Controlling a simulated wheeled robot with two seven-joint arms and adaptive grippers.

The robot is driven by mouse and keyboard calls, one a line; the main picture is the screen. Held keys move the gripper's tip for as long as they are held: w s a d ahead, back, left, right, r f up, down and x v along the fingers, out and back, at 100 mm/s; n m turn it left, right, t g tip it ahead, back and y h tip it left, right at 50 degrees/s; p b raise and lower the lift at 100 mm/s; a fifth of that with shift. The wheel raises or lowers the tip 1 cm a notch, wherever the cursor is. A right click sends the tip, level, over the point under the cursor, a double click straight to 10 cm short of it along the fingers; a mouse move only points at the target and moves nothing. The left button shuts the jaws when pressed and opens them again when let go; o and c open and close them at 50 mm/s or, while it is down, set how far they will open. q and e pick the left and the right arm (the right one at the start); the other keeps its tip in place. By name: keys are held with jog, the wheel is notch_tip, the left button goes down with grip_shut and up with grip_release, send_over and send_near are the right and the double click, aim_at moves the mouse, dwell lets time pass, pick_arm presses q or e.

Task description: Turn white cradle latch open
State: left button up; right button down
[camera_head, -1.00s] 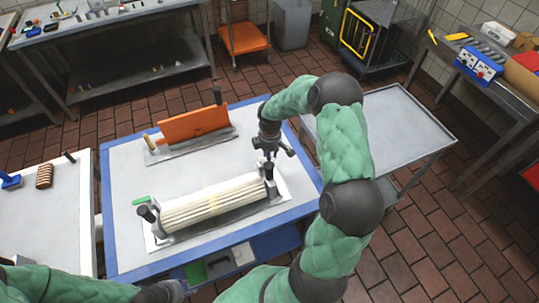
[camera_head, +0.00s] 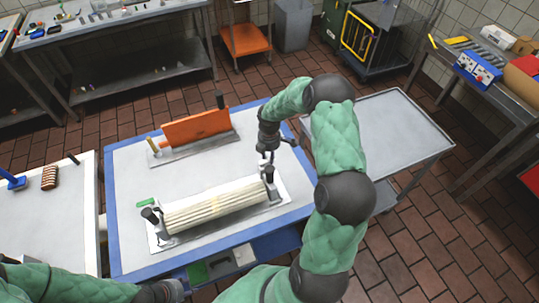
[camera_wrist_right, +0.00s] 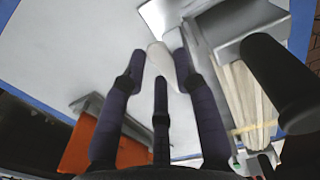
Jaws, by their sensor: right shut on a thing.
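A pale ribbed roller (camera_head: 215,206) lies in a cradle with a white base plate (camera_head: 282,188) on the blue-edged table. Dark uprights stand at both ends of the roller. My right gripper (camera_head: 267,158) is at the cradle's right end, by the dark upright (camera_head: 269,174). In the right wrist view, my right gripper's dark fingers (camera_wrist_right: 160,72) are shut on a small white rounded piece, the white latch (camera_wrist_right: 160,58). In the head view the latch is too small to tell apart. My left gripper (camera_head: 166,290) shows only in part at the bottom edge; its fingers are not clear.
An orange panel (camera_head: 197,128) stands on a second plate behind the roller. A grey cart (camera_head: 400,125) stands to the right. The table's left part is mostly clear.

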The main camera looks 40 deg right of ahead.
dwell(0.3)
jog(key=c, duration=0.9)
grip_release()
jog(key=shift+c, duration=0.2)
jog(key=shift+r, duration=0.55)
notch_tip(320, 180, up, 11)
jog(key=shift+f, duration=0.15)
